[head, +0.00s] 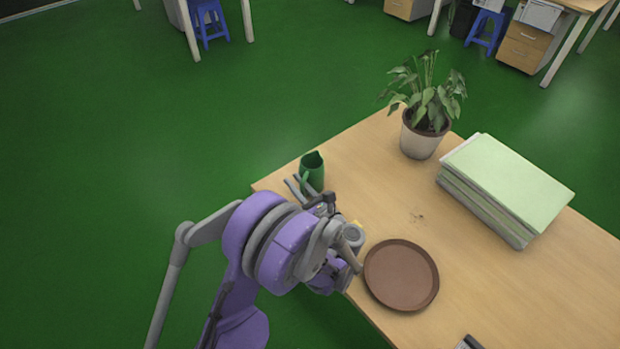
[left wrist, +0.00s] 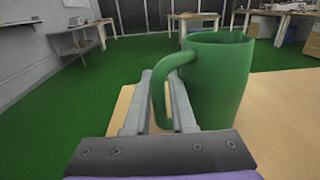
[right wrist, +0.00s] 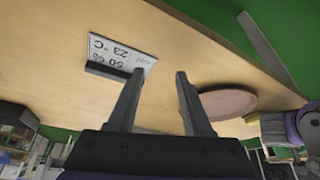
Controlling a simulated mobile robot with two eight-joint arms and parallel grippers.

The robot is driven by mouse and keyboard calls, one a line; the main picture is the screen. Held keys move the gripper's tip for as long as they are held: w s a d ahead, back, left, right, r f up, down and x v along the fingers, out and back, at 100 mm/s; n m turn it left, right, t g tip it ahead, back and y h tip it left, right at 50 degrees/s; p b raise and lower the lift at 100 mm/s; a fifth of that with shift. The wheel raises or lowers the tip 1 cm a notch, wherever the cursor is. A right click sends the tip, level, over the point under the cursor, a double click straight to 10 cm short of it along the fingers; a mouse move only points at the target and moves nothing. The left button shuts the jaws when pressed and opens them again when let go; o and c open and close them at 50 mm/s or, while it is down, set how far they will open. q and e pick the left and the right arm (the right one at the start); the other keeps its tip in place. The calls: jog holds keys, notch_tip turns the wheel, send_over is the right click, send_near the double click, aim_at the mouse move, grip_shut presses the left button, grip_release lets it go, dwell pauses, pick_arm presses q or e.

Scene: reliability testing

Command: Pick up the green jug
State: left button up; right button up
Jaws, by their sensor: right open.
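The green jug (head: 314,172) stands upright near the left corner of the wooden table in the head view. It also fills the right of the left wrist view (left wrist: 222,80), its handle turned to my gripper. My left gripper (head: 296,185) is at the handle side of the jug. In the left wrist view the handle lies between the left fingers (left wrist: 160,85), which are close together on either side of it. My right gripper (right wrist: 158,85) is open and empty in the right wrist view.
A brown round tray (head: 401,275) lies right of my left arm; it also shows in the right wrist view (right wrist: 228,103). A potted plant (head: 425,115) and a stack of green folders (head: 508,180) stand farther back. A small temperature display (right wrist: 120,57) is on the table (head: 370,150).

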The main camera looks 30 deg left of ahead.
pick_arm(q)
grip_shut()
dwell(1.4)
